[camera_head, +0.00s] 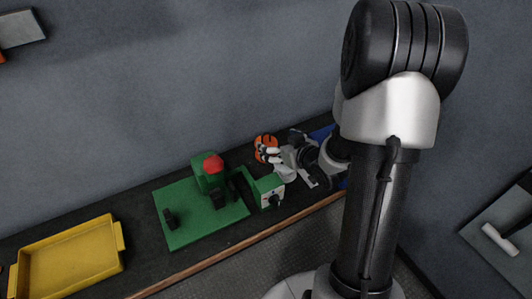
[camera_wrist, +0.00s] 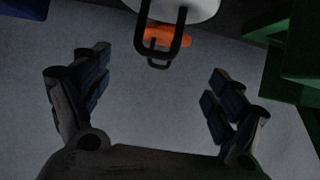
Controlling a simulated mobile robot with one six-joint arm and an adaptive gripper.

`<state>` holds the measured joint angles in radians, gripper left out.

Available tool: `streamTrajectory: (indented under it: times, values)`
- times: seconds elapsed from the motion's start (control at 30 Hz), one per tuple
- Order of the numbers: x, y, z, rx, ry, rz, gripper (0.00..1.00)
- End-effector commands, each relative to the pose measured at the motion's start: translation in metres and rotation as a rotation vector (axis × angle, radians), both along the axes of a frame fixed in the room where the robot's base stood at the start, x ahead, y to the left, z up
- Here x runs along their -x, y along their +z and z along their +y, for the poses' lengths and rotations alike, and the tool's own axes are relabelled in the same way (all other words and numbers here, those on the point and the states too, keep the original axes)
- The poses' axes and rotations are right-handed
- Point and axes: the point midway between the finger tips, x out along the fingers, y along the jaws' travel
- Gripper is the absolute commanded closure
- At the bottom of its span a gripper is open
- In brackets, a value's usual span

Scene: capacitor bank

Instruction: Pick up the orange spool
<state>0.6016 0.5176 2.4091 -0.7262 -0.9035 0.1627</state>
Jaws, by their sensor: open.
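The orange spool (camera_head: 262,141) stands on the dark bench near the wall in the head view, partly hidden by pale parts of my gripper. In the wrist view an orange piece (camera_wrist: 172,37), probably the spool, shows at the top centre, behind a black loop and below a white rounded part. My gripper (camera_wrist: 158,96) is open, its two fingers wide apart with only grey surface between them. The orange piece lies beyond the fingertips, roughly centred between them. I cannot tell whether anything touches the spool.
A green fixture board (camera_head: 180,232) with upright blocks and a red knob (camera_head: 213,165) is left of my gripper. A green box (camera_head: 268,190) stands close by. A yellow tray (camera_head: 70,262) is at far left. A blue item (camera_head: 322,132) lies right. The wall runs behind the bench.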

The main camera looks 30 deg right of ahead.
Motion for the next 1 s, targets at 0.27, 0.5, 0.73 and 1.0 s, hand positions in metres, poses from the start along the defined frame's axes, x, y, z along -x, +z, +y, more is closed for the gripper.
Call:
streamTrajectory:
  times: [0.27, 0.5, 0.73, 1.0]
  values:
    - [-0.021, -0.013, 0.001, 0.001, 0.0, 0.0, 0.13]
    - [-0.049, -0.034, 0.004, 0.001, 0.003, 0.0, 0.13]
    - [-0.063, -0.039, 0.003, 0.0, -0.001, 0.0, 0.13]
    - [-0.062, -0.038, 0.003, 0.001, -0.002, 0.0, 0.2]
